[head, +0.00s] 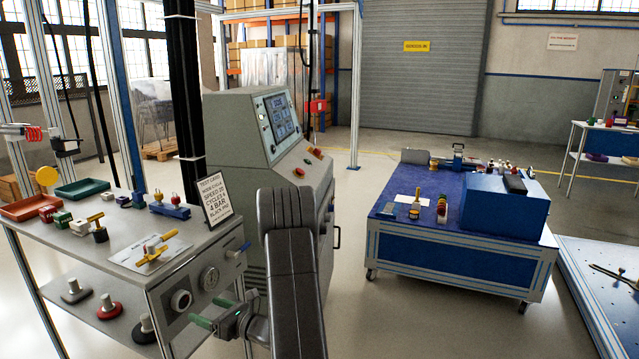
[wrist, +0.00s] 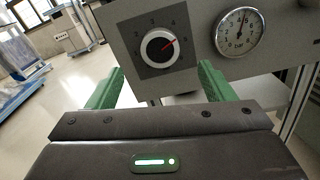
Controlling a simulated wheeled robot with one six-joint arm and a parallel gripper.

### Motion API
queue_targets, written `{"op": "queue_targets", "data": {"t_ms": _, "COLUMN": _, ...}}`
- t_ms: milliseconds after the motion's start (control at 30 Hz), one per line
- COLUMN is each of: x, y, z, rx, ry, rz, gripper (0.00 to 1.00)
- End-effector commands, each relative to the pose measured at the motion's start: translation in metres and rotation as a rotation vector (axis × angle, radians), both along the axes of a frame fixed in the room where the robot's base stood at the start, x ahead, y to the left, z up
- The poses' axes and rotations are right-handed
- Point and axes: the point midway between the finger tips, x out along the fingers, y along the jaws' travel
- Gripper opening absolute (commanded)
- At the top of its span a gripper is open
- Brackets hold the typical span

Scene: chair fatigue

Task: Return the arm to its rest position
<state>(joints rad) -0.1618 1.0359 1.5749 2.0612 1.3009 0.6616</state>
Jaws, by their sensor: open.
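My arm reaches down in the middle of the head view. My gripper (head: 212,312) has green fingers, spread open with nothing between them. It is in front of the grey panel of the left bench, low and to the right of the knob. In the wrist view my gripper (wrist: 160,82) faces the round black-and-white knob (wrist: 159,47), which shows beyond and between the fingertips, with its red pointer toward the upper right. The knob also shows in the head view (head: 181,300). The gap between fingertips and panel is hard to judge.
A pressure gauge (wrist: 239,32) sits beside the knob. A grey control console (head: 255,140) stands close behind my arm. A blue cart (head: 440,262) is at right, with open floor between.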

Motion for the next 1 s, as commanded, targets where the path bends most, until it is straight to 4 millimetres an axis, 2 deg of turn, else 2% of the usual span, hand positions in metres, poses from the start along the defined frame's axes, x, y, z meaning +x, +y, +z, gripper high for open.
{"op": "queue_targets", "data": {"t_ms": 100, "x": -0.007, "y": -0.019, "z": 0.001, "rx": -0.001, "ry": -0.001, "rz": -0.003, "gripper": 0.75}}
{"op": "queue_targets", "data": {"t_ms": 300, "x": -0.015, "y": -0.037, "z": 0.000, "rx": -0.001, "ry": -0.001, "rz": -0.001, "gripper": 0.75}}
{"op": "queue_targets", "data": {"t_ms": 767, "x": -0.017, "y": -0.040, "z": 0.000, "rx": -0.001, "ry": -0.003, "rz": 0.001, "gripper": 0.75}}
{"op": "queue_targets", "data": {"t_ms": 1000, "x": -0.027, "y": -0.040, "z": -0.005, "rx": -0.019, "ry": -0.002, "rz": 0.014, "gripper": 0.75}}
